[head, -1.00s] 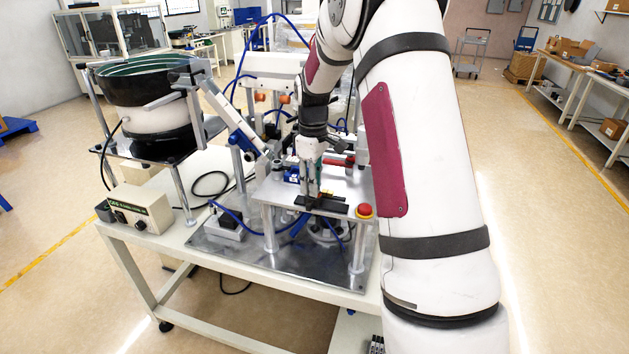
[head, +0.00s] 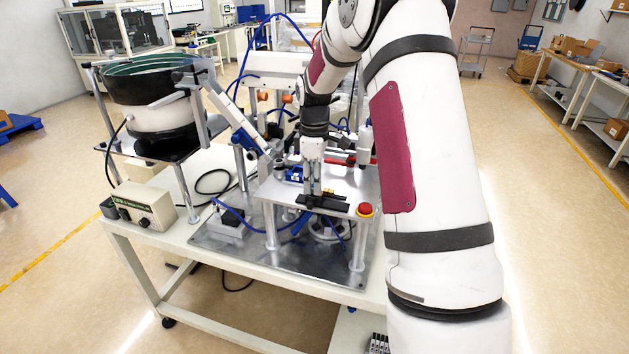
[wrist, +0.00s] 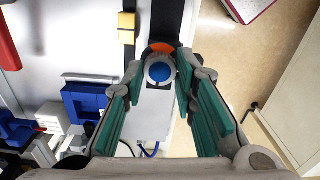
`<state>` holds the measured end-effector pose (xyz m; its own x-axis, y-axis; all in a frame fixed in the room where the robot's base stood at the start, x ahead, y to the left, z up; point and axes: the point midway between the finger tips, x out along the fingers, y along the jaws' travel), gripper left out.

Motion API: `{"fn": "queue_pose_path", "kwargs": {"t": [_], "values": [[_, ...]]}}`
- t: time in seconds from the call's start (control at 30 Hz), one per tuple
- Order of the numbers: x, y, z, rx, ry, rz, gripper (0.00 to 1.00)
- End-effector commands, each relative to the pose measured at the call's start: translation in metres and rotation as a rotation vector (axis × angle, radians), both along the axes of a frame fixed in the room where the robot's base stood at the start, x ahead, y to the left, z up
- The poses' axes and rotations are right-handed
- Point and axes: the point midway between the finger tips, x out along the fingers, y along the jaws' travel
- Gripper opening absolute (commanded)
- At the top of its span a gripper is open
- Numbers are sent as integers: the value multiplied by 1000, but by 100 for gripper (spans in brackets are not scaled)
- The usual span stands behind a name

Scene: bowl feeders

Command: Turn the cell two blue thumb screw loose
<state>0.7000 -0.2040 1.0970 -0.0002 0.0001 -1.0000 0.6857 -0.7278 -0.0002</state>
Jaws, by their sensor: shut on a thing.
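The blue thumb screw (wrist: 159,72) shows in the wrist view as a round blue cap with a grey rim. It sits between the tips of my gripper (wrist: 160,76), whose teal-padded fingers close on it from both sides. In the head view my gripper (head: 313,190) points down at the front of the raised metal plate (head: 348,190), by a black bar (head: 322,203). The screw is hidden there behind the fingers. An orange piece (wrist: 161,47) shows just beyond the screw in the wrist view.
Blue blocks (wrist: 88,103) and a red part (wrist: 8,45) lie left in the wrist view. A bowl feeder (head: 150,85) and its control box (head: 143,209) are on the left.

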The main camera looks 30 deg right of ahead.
Motion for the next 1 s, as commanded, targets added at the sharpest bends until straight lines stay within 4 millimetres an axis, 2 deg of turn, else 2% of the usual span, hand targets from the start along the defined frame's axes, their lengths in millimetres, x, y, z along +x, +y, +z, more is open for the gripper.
{"fn": "queue_pose_path", "kwargs": {"t": [0.03, 0.07, 0.13, 0.43, 0.57, 0.67, 1.0], "values": [[1, 0, 1, -1, -2, 0, 0], [1, 0, 1, -1, -2, 0, 30], [0, 0, 1, -1, -2, -1, 46], [0, 0, 1, -1, -1, -1, 46], [1, 0, 9, -1, -3, -1, 46], [1, 0, 23, -2, -4, -1, 46], [1, 0, 90, -2, -4, -1, 46]]}}
